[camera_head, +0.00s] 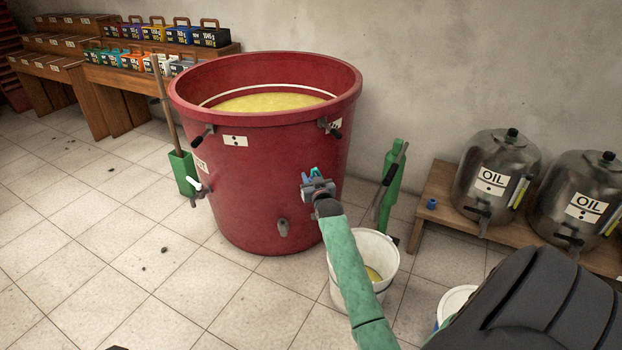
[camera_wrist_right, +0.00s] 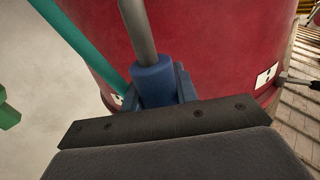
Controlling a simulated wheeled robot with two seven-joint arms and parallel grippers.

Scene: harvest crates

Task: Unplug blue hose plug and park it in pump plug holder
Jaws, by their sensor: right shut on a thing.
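The blue plug (camera_wrist_right: 152,82) sits between the fingers of my right gripper (camera_wrist_right: 155,88), which is shut on it. A grey metal rod (camera_wrist_right: 143,28) runs up from the plug in the right wrist view. In the head view, my right gripper (camera_head: 316,180) is in front of the red vat (camera_head: 250,190), and the plug is too small there to make out clearly. A green upright stand (camera_head: 391,190) with a dark tool is right of the vat. I cannot tell which thing is the pump plug holder. My left gripper is not in view.
A white bucket (camera_head: 388,244) with some yellow liquid stands below my right arm. Oil drums (camera_head: 497,165) stand on a wooden bench at right, with a small blue item (camera_head: 432,203) on its left end. The tiled floor at left is largely clear.

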